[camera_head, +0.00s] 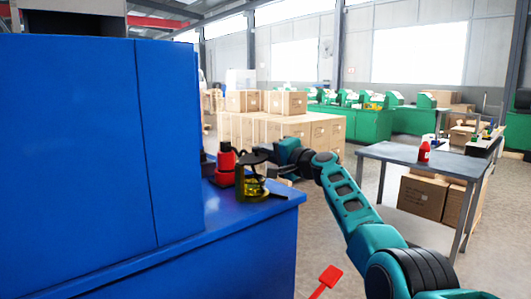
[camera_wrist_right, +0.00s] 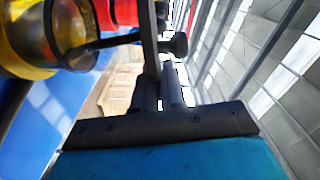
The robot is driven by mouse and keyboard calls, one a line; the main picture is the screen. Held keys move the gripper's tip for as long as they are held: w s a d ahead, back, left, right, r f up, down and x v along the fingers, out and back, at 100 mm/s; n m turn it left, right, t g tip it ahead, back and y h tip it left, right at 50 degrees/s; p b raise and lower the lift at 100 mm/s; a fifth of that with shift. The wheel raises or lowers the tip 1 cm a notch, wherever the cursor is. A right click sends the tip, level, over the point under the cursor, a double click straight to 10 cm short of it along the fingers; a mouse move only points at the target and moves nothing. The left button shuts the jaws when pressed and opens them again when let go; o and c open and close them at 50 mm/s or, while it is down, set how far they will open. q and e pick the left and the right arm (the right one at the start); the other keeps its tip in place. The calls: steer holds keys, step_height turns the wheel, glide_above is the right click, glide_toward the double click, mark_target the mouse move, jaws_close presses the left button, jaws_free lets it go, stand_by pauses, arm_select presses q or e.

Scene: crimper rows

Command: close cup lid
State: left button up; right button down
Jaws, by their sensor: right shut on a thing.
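A cup (camera_head: 252,188) with a clear wall and yellow in it stands near the corner of the blue bench. A dark round lid (camera_head: 254,158) is over its top, seen nearly edge-on. In the right wrist view the cup (camera_wrist_right: 78,30) is at the upper left, and the lid shows as a dark bar (camera_wrist_right: 149,40) beside the cup's mouth, apart from most of it. My right gripper (camera_head: 273,157) is at the lid's right edge, shut on the lid; its fingers (camera_wrist_right: 168,85) show in the wrist view. Whether the lid touches the rim is unclear. My left gripper is out of view.
A red and black device (camera_head: 226,164) stands just left of the cup on the blue bench (camera_head: 250,240). A tall blue cabinet (camera_head: 90,150) fills the left. A grey table (camera_head: 420,160) with a red bottle (camera_head: 424,151) is at right. Cardboard boxes stand behind.

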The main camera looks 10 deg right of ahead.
steer(key=shift+f+b, duration=0.45)
steer(key=shift+f, duration=0.2)
steer(key=shift+f+b, duration=0.3)
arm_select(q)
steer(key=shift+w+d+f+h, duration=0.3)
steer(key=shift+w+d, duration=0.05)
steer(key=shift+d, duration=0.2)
arm_select(e)
steer(key=shift+f, duration=0.2)
steer(key=c, duration=1.3)
jaws_free()
steer(key=shift+d, duration=0.1)
steer(key=shift+r, duration=0.1)
steer(key=shift+r, duration=0.1)
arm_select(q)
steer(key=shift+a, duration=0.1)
arm_select(e)
steer(key=shift+d, duration=0.1)
